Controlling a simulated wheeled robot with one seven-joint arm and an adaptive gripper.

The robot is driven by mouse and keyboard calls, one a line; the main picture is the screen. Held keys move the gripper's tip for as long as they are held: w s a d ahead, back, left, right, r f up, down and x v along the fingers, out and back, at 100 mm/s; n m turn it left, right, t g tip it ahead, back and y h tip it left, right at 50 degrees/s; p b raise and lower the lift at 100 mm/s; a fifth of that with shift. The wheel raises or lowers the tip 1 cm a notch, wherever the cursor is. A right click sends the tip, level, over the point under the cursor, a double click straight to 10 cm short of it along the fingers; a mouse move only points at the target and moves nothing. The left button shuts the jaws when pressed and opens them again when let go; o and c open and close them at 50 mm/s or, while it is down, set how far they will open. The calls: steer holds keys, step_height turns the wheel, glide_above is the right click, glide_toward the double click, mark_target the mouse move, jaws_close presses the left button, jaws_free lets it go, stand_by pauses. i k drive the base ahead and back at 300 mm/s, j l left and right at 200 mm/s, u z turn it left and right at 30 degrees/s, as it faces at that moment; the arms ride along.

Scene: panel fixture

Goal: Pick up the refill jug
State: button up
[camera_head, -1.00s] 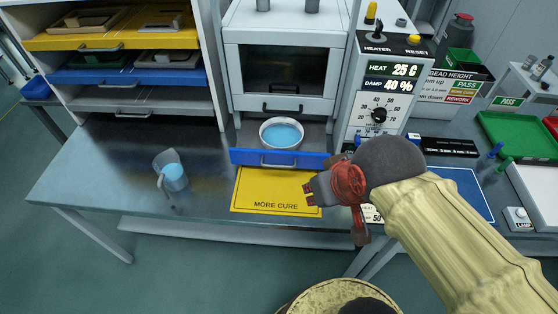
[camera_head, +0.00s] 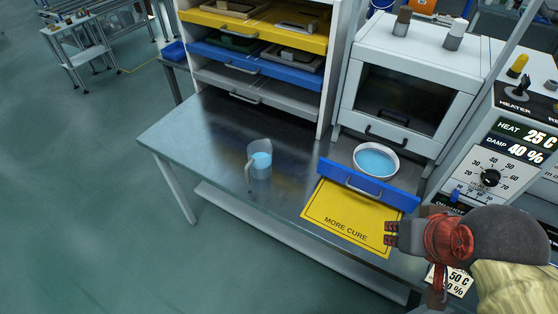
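The refill jug (camera_head: 260,160) is a clear, see-through jug with blue liquid in it. It stands upright on the metal bench (camera_head: 190,135), left of the yellow mat, with its handle towards the left. My gripper (camera_head: 388,233) is at the lower right, over the right edge of the yellow mat, well to the right of the jug and apart from it.
A white bowl of blue liquid (camera_head: 376,160) sits in an open blue-fronted drawer (camera_head: 368,186) below the oven-like cabinet (camera_head: 408,90). A tray rack (camera_head: 262,62) stands behind the jug. The bench around the jug is clear.

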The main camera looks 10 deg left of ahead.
mark_target(260, 152)
steer(key=j+z, duration=0.1)
steer(key=j, duration=1.15)
